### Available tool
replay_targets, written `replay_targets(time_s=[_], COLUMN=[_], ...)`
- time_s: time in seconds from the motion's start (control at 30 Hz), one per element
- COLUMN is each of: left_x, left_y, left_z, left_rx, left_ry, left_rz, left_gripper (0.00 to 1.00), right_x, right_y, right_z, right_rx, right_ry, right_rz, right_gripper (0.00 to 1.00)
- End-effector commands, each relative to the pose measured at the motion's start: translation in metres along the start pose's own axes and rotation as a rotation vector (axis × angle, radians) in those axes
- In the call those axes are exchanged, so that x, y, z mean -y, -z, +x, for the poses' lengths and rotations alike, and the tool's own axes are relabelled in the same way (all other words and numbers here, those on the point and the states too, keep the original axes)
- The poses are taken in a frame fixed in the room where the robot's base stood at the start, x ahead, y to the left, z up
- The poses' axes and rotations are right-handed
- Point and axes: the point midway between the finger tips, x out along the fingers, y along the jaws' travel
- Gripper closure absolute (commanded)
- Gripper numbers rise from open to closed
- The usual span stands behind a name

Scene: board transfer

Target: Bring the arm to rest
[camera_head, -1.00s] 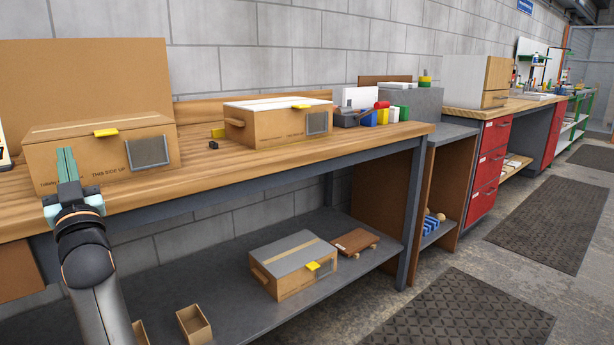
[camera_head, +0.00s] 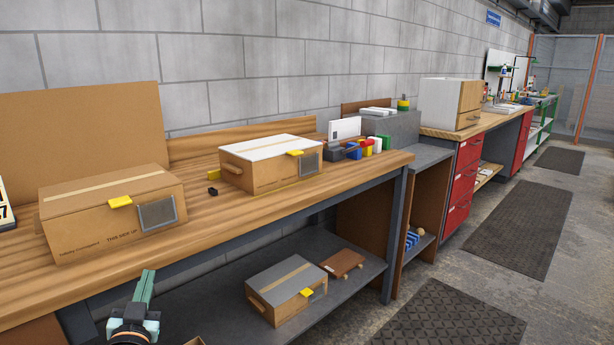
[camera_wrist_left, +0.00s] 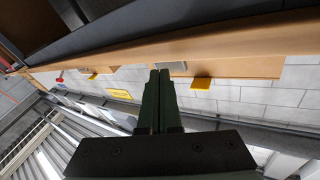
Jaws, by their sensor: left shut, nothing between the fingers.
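My left gripper (camera_head: 146,288) is at the lower left of the head view, in front of the workbench edge and lower than its top. Its two greenish fingers point up and lie together, with nothing between them. In the left wrist view the shut fingers (camera_wrist_left: 159,85) point toward the bench edge and the block wall. The gripper touches nothing that I can see. My right gripper is in neither view.
The wooden workbench (camera_head: 230,215) bears a brown box (camera_head: 75,215) and a white-topped box (camera_head: 258,178). A grey-topped box (camera_head: 285,305) and a small board (camera_head: 342,263) lie on the lower shelf. Floor mats (camera_head: 455,318) lie right, with clear floor beside them.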

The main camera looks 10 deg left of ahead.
Motion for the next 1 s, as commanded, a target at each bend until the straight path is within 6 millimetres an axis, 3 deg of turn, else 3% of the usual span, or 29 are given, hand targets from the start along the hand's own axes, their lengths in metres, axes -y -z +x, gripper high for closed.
replay_targets(time_s=[0.03, 0.17, 0.3, 0.5, 0.63, 0.8, 1.0], left_x=[-0.013, -0.051, -0.086, -0.118, -0.127, -0.132, -0.132], left_y=[0.003, -0.02, -0.04, -0.053, -0.054, -0.054, -0.055], left_z=[-0.013, -0.059, -0.126, -0.241, -0.3, -0.335, -0.337], left_rx=[0.057, 0.197, 0.361, 0.603, 0.718, 0.784, 0.787], left_ry=[-0.063, -0.21, -0.362, -0.548, -0.625, -0.666, -0.668], left_rz=[0.005, -0.008, -0.035, -0.089, -0.12, -0.141, -0.142], left_gripper=[1.0, 1.0, 1.0, 1.0, 1.0, 1.0, 1.0], right_x=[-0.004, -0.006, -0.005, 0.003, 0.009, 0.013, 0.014], right_y=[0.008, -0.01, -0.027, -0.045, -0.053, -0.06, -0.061], right_z=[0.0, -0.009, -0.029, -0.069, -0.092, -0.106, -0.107], right_rx=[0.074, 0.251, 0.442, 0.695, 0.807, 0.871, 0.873], right_ry=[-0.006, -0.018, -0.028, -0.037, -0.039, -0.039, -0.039], right_rz=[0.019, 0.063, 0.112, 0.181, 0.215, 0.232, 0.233], right_gripper=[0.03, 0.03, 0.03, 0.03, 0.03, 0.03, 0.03])
